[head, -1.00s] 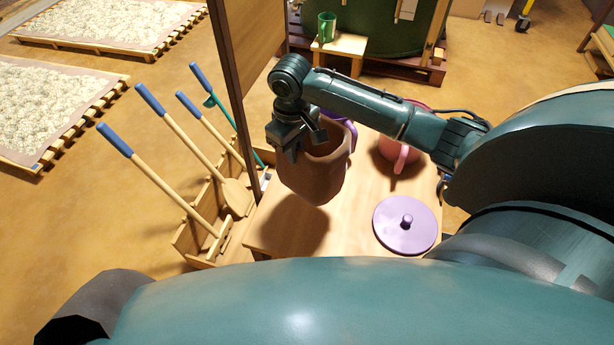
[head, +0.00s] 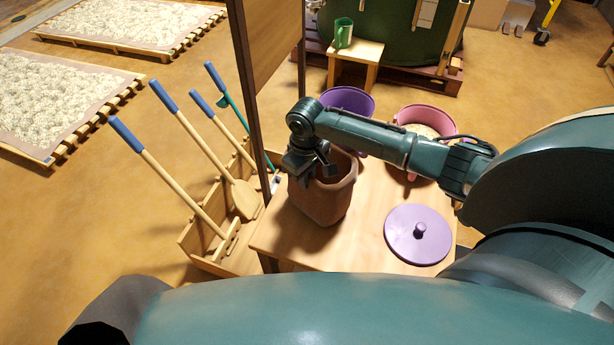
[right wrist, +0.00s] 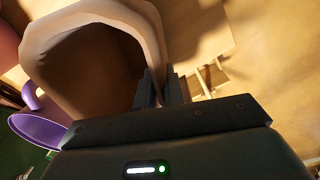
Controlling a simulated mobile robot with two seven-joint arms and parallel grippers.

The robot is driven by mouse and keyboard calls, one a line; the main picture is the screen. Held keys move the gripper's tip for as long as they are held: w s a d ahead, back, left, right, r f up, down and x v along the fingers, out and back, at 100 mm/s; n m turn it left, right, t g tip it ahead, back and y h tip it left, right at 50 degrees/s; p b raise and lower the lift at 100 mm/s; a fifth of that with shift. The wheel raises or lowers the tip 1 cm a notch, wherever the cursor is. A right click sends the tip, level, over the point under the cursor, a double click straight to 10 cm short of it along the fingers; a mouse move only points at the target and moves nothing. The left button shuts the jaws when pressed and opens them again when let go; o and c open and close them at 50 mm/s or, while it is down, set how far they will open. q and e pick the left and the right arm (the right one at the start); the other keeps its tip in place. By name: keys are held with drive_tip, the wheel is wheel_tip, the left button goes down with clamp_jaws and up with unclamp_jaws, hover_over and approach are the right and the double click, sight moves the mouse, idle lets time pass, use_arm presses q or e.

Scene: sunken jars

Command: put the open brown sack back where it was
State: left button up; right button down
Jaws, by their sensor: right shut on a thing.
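The open brown sack (head: 322,203) is upright at the left part of the wooden table (head: 375,232). Its base is at or just above the tabletop; I cannot tell whether it touches. My right gripper (head: 318,168) is shut on the sack's rim at its left side. In the right wrist view the fingers (right wrist: 160,92) pinch the rim of the sack (right wrist: 85,65), whose open mouth is dark inside. My left gripper is not in view.
A purple lid (head: 418,238) lies on the table's right side. A purple bucket (head: 348,98) and a pink bucket (head: 428,115) stand behind my right arm. A wooden rack (head: 222,255) with several blue-handled tools and a wooden post (head: 255,110) are close on the left.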

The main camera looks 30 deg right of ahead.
drive_tip(key=c, duration=1.5)
unclamp_jaws()
